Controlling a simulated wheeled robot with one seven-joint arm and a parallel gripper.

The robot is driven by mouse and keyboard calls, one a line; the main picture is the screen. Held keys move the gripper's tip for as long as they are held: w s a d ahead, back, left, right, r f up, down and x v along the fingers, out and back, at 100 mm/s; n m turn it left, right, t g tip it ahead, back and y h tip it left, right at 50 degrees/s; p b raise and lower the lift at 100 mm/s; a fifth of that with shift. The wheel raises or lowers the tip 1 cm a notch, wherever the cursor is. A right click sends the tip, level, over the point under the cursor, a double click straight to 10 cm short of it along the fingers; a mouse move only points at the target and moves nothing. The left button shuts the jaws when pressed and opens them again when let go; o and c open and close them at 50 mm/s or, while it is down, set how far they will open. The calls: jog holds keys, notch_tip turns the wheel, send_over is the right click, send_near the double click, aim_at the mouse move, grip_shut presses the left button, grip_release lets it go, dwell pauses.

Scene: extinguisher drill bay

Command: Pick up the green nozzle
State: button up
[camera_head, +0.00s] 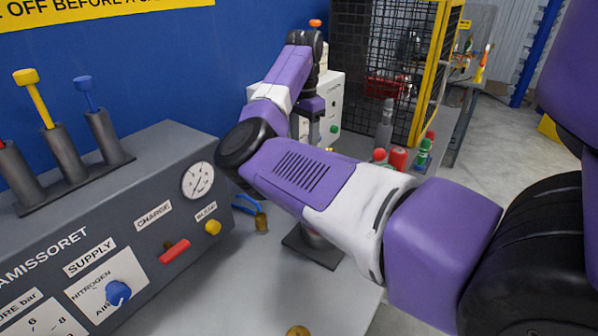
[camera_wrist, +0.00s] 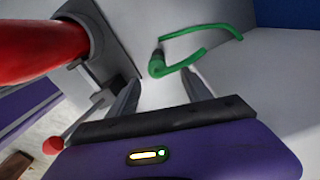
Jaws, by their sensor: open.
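The green nozzle (camera_wrist: 200,51) shows in the wrist view as a bent green loop with a dark end piece, over a pale grey surface. My gripper (camera_wrist: 160,78) is open, with one finger on each side of the picture's middle. The dark end and lower green bend appear between and just beyond the fingertips; I cannot tell whether they touch. In the head view my arm reaches to the back, and its hand (camera_head: 313,112) points down by a white box. The green nozzle is not seen there, probably hidden behind my arm.
A red cylinder (camera_wrist: 40,45) in a grey holder (camera_wrist: 90,35) stands close left of my fingers in the wrist view. In the head view, a grey control panel (camera_head: 150,195) stands left, a blue nozzle (camera_head: 246,201) lies beside it, and a mesh cage (camera_head: 375,60) stands behind.

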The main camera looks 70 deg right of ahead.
jog(key=f, duration=0.7)
jog(key=shift+s+a+f+p, duration=0.1)
jog(key=shift+a+p, duration=0.15)
jog(key=shift+p, duration=0.15)
grip_shut()
